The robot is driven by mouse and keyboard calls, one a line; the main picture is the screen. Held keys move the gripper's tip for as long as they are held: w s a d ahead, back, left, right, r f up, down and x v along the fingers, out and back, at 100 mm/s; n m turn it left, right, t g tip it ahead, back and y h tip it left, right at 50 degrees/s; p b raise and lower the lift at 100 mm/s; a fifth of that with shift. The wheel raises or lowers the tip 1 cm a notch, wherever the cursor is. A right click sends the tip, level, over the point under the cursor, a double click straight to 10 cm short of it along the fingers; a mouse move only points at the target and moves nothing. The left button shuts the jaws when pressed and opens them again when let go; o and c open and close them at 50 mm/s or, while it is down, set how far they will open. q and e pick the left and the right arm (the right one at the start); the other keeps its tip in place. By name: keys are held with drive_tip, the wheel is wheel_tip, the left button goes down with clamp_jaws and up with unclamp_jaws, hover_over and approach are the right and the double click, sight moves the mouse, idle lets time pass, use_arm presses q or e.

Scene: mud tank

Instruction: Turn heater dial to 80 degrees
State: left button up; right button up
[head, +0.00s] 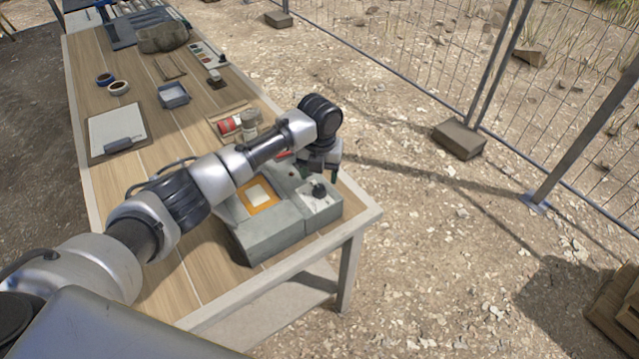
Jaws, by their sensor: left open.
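The heater (265,232) is a grey box at the near right end of the wooden table, with an orange-framed plate (258,196) on top. Its dial (319,189) is a small black knob on a pale panel at the right side of the box. The dial's setting is too small to read. My left arm reaches across the heater from the left. My left gripper (333,172) is open and points down just above and right of the dial; whether it touches the dial I cannot tell. My right gripper is not in view.
The table (150,93) carries a red can (228,126), tape rolls (118,87), a clipboard (117,130), a small grey tray (173,95) and a bag (163,37). Wire fencing (480,65) with a block foot (459,139) stands right. Gravel right of the table is open.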

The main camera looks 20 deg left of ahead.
sight(320, 187)
use_arm(q)
wheel_tip(320, 187, up, 6)
drive_tip(key=shift+b, duration=0.45)
